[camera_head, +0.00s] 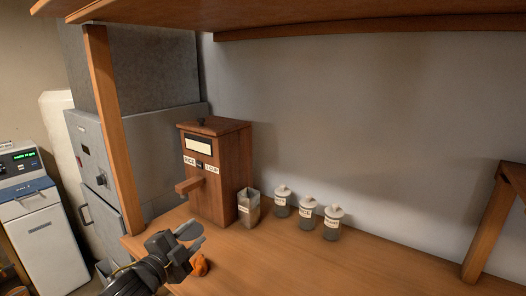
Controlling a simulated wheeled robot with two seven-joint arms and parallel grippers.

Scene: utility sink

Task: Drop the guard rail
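I cannot make out a guard rail in this view. My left gripper (198,237) comes in from the lower left, over the front left edge of the wooden counter (330,268). Its two grey fingers are spread a little, with nothing visible between them. It is in front of and below the wooden dispenser box (228,172). A small orange object (201,266) shows just below the fingers; I cannot tell what it is. My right gripper is not in view.
An open-topped container (249,208) and three lidded jars, the left one (282,203) among them, stand along the back wall. A wooden post (114,135) rises at the left, with a shelf (380,25) overhead. The counter's front right is clear.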

